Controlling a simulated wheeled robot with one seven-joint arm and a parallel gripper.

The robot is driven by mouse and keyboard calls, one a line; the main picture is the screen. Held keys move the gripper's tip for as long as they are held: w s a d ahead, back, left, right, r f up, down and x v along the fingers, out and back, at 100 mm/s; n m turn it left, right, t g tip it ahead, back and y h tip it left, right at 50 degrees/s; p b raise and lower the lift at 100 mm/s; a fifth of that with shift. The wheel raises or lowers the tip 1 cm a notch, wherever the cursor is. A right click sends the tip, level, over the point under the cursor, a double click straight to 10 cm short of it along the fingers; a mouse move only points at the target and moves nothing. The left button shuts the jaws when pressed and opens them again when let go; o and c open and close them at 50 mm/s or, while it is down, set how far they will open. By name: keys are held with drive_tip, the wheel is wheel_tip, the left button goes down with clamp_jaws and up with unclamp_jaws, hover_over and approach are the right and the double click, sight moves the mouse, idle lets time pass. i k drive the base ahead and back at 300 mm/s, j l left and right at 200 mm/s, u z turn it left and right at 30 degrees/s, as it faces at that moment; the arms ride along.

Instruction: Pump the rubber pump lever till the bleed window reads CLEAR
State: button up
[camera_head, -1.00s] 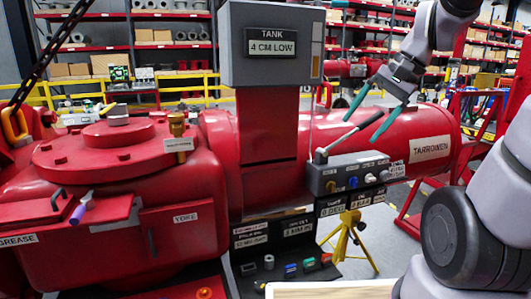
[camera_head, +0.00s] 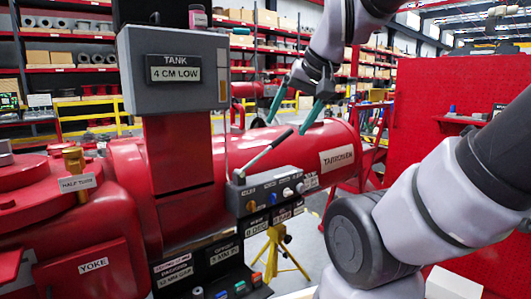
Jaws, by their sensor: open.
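The pump lever (camera_head: 266,153) is a grey rod with a darker upper end. It slants up to the right from the left end of a grey block (camera_head: 268,191) with coloured knobs. My gripper (camera_head: 286,126) is open, with two teal fingers pointing down to the left. The fingertips are close to the lever's upper end in the picture; I cannot tell whether they touch it or are in front of or behind it. No bleed window reading CLEAR can be made out; the small labels on the block are unreadable.
A grey box (camera_head: 178,72) on a red column reads TANK, 4 CM LOW. A red cylinder (camera_head: 325,150) lies behind the lever. A red housing marked YOKE (camera_head: 95,262) stands left. A yellow stand (camera_head: 277,252) is below, and a red perforated panel (camera_head: 430,95) at right.

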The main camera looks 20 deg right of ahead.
sight(277, 142)
drive_tip(key=i+l+u, duration=0.2)
drive_tip(key=l, duration=0.25)
drive_tip(key=i+l+u, duration=0.2)
drive_tip(key=l, duration=0.3)
drive_tip(key=l+u, duration=0.2)
drive_tip(key=l, duration=0.25)
